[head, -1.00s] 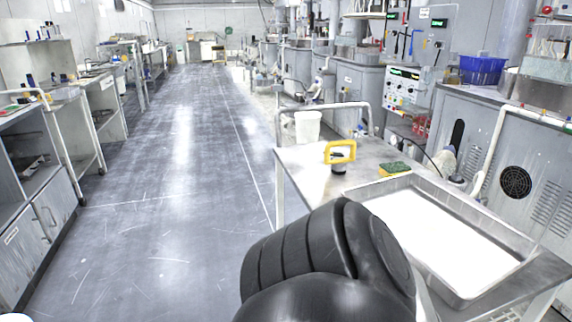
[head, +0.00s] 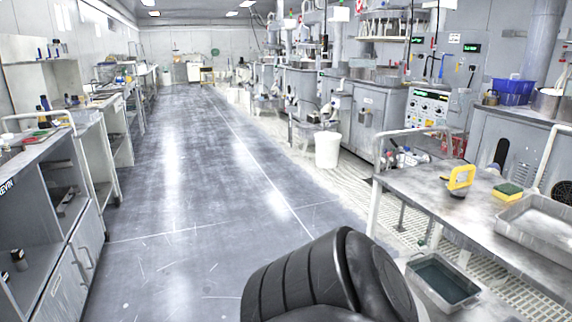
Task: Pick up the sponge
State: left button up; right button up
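The sponge (head: 507,191) is a small yellow block with a green top. It lies on the metal table (head: 415,185) at the right of the head view, between a yellow-handled tool (head: 460,180) and a metal tray (head: 545,222). A black ribbed part of my own arm fills the bottom middle of the view, well to the left of the sponge and apart from it. Neither gripper's fingers show in the head view.
A tray of dark liquid (head: 442,281) sits low by the table's near side. A white bucket (head: 327,150) stands on the floor beyond the table. A blue basket (head: 511,91) is at the back right. The floor aisle (head: 185,200) on the left is clear.

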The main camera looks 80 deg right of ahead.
aim_at(506, 192)
jog(key=z, duration=2.4)
